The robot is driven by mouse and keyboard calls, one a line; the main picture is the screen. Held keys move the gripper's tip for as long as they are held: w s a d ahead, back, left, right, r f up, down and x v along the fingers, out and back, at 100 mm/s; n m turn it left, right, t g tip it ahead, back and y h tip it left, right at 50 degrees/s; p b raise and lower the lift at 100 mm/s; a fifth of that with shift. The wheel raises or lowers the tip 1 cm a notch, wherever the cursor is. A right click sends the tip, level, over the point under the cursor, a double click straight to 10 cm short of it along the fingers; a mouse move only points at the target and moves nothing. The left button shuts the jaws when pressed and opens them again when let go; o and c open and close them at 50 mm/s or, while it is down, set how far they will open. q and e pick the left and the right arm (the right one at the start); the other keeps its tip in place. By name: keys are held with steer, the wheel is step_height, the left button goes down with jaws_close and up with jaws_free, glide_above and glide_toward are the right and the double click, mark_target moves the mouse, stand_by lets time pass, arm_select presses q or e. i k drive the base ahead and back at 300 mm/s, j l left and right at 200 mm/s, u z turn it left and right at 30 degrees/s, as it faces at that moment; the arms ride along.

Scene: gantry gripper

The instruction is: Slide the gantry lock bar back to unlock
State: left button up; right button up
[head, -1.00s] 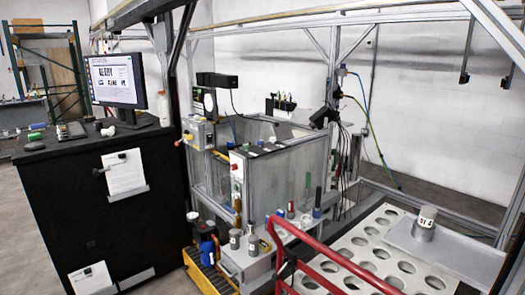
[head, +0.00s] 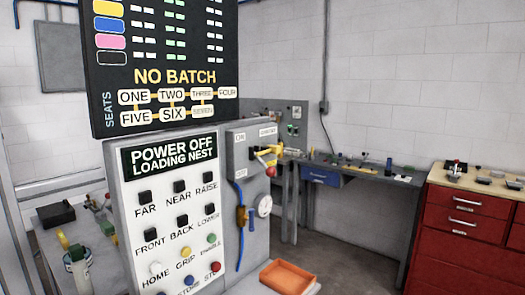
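A grey control panel (head: 150,190) fills the middle left of the head view. Its black display (head: 172,155) reads "POWER OFF LOADING NEST". A grey box (head: 250,137) is at its right side, with a red and yellow handle (head: 266,157) sticking out to the right. I cannot tell whether this handle is the gantry lock bar, and no part is labelled as such. Neither of my grippers shows in the head view.
A black board (head: 165,65) reading "NO BATCH" stands above the panel. An orange tray (head: 287,277) is at the bottom. A red drawer cabinet (head: 465,225) is at the right. Open floor (head: 345,245) lies between.

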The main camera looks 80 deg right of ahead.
mark_target(274, 149)
steer(key=z, duration=2.65)
